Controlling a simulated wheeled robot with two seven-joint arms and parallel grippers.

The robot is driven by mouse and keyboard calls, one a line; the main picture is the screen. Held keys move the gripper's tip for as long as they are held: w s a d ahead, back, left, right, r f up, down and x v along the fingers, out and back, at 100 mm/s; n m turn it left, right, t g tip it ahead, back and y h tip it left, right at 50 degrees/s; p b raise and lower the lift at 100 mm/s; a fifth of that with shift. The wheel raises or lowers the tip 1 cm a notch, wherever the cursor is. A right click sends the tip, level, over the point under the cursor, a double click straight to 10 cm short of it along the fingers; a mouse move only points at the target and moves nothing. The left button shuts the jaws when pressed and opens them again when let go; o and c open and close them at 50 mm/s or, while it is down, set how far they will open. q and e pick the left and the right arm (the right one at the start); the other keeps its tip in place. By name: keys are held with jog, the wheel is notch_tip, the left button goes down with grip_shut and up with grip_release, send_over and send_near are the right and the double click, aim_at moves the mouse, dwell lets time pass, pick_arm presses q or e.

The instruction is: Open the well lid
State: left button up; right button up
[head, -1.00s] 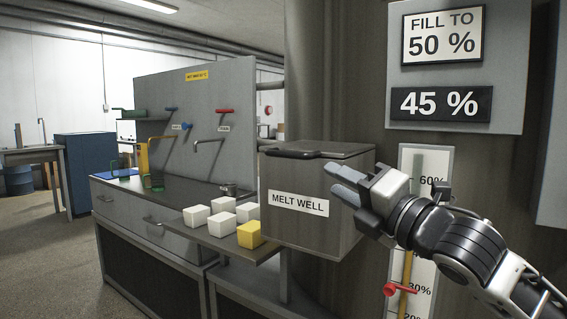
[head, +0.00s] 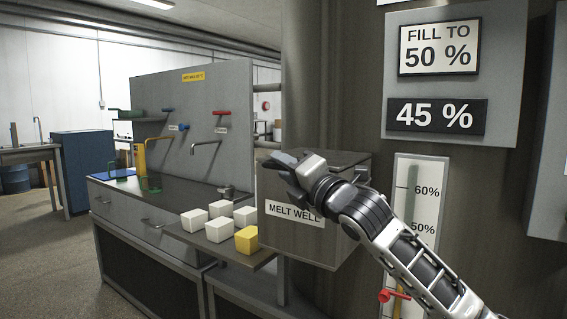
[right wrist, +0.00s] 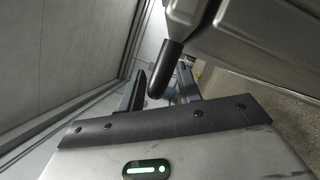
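The melt well (head: 340,225) is a dark grey box labelled MELT WELL, fixed against the large column. Its lid (head: 345,157) lies flat and closed on top. My right gripper (head: 280,162) is at the lid's front left edge and hides the lid handle in the head view. In the right wrist view, the black handle (right wrist: 166,68) reaches into the space between the two fingers of my right gripper (right wrist: 160,90). The fingers stand apart, and I see no clear grip on the handle. My left gripper is in neither view.
White blocks (head: 219,228) and one yellow block (head: 246,238) sit on a shelf left of the well. A workbench (head: 165,194) with a tool panel (head: 220,105) stands behind. A level gauge (head: 427,180) and red valve handle (head: 385,296) are to the right.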

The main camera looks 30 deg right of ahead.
jog(key=shift+w, duration=0.4)
jog(key=shift+c, duration=0.2)
jog(key=shift+r, duration=0.15)
grip_shut()
